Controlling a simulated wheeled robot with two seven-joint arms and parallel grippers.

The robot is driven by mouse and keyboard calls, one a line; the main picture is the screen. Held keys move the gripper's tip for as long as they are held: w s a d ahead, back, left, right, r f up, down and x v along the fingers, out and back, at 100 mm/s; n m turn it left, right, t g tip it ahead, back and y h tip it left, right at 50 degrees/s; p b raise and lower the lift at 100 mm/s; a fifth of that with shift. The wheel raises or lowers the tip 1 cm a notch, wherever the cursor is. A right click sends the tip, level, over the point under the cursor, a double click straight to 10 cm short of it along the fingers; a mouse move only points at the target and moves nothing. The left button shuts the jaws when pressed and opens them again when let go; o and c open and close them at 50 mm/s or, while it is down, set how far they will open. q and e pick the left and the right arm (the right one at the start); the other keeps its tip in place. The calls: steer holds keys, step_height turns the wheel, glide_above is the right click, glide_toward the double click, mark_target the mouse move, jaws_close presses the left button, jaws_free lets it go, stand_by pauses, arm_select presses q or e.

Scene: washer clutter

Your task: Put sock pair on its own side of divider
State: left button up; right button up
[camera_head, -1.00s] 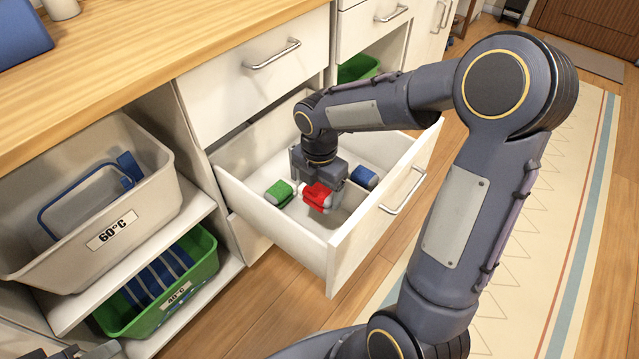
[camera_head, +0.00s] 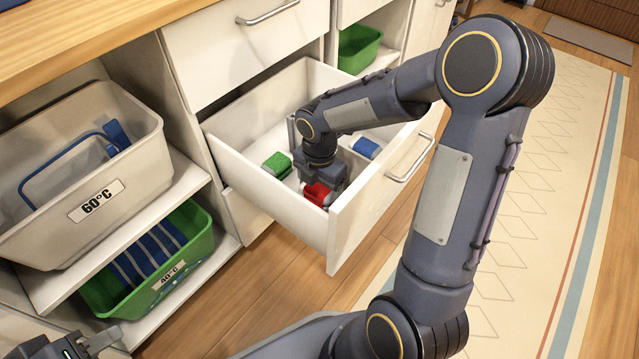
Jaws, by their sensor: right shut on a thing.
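A red sock pair (camera_head: 317,193) with pale ends is in the open drawer (camera_head: 283,204), low near the drawer's front. My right gripper (camera_head: 318,184) reaches down into the drawer and is shut on the red pair; its fingers are mostly hidden by its own body. A green sock pair (camera_head: 276,164) lies to the left in the drawer and a blue pair (camera_head: 366,147) to the right. A divider (camera_head: 292,132) shows partly behind my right arm; most of it is hidden. My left gripper (camera_head: 97,343) is at the bottom left corner, its jaws partly cut off.
A beige 60°C basket (camera_head: 140,160) with blue-edged contents stands on the left shelf, above a green 40°C basket (camera_head: 200,245) with a striped blue cloth. Another green bin (camera_head: 358,52) is beyond the drawer. The drawer front (camera_head: 378,200) stands as a raised wall.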

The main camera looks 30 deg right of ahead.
steer(key=shift+f, duration=0.1)
steer(key=o, duration=1.1)
step_height(320, 180, up, 8)
steer(key=p, duration=0.3)
steer(key=shift+f+p, duration=0.1)
steer(key=shift+p, duration=0.3)
